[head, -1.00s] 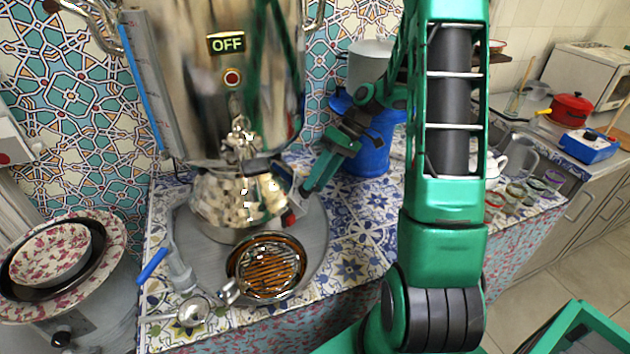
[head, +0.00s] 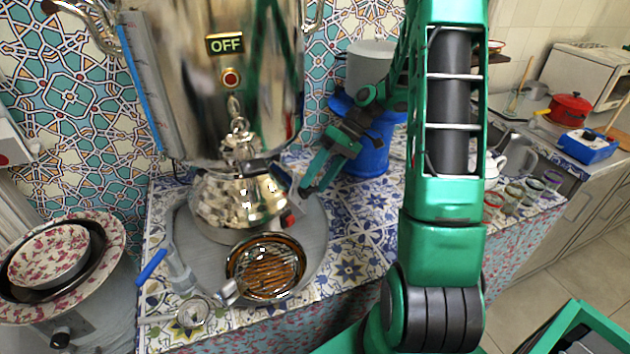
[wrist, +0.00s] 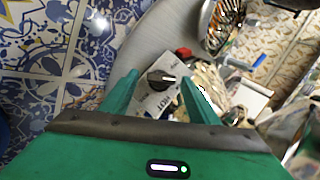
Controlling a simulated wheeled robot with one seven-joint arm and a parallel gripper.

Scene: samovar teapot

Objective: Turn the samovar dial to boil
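The samovar (head: 215,110) is a tall polished metal urn with a lit sign (head: 226,44) reading OFF and a red round lamp (head: 231,78) below it. A metal teapot (head: 238,203) stands in front of its lower body. In the wrist view the dial (wrist: 160,80) is a small dark knob on a pale lettered plate (wrist: 150,98), with part of a word legible. My gripper (wrist: 160,76) is open, its green fingers appearing on either side of the dial; I cannot tell whether they touch it. In the head view my gripper (head: 308,184) is right of the teapot, and the dial is hard to make out.
A red knob (head: 290,219) sits just below the dial plate. A round grated drip bowl (head: 266,267) is in front. A blue stand (head: 370,145) with a grey pot (head: 369,66) is behind my gripper.

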